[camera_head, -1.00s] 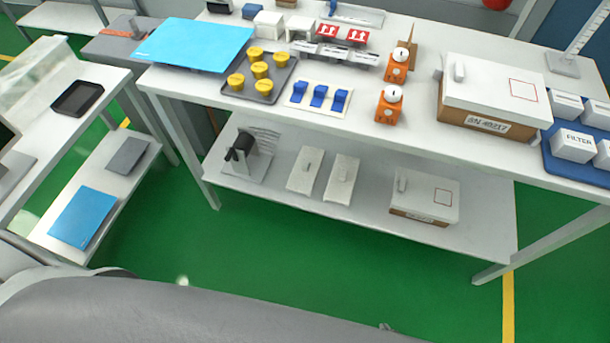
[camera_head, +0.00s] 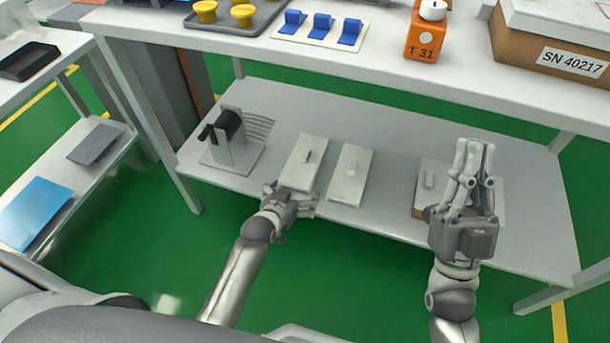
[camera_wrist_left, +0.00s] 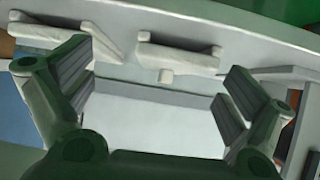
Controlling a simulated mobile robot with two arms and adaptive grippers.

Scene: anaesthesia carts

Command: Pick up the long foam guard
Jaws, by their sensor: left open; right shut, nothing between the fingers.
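Two pale, speckled foam-like blocks, each with a small raised tab, lie side by side on the lower shelf: a left block (camera_head: 311,148) and a right block (camera_head: 349,186). They look similar in length, so I cannot tell which is the long foam guard. My left gripper (camera_head: 293,198) is open at the near end of the left block; I cannot tell whether it touches. In the left wrist view its open fingers (camera_wrist_left: 160,95) have a pale flat surface between them, and two pale pieces show beyond, left (camera_wrist_left: 65,35) and right (camera_wrist_left: 178,58). My right gripper (camera_head: 474,150) is shut and empty.
A stand with a black roll (camera_head: 230,125) is left of the blocks on the lower shelf (camera_head: 390,140). A white-lidded box (camera_head: 428,178) is partly hidden behind my right gripper. The upper tabletop (camera_head: 400,72) overhangs the back of the shelf.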

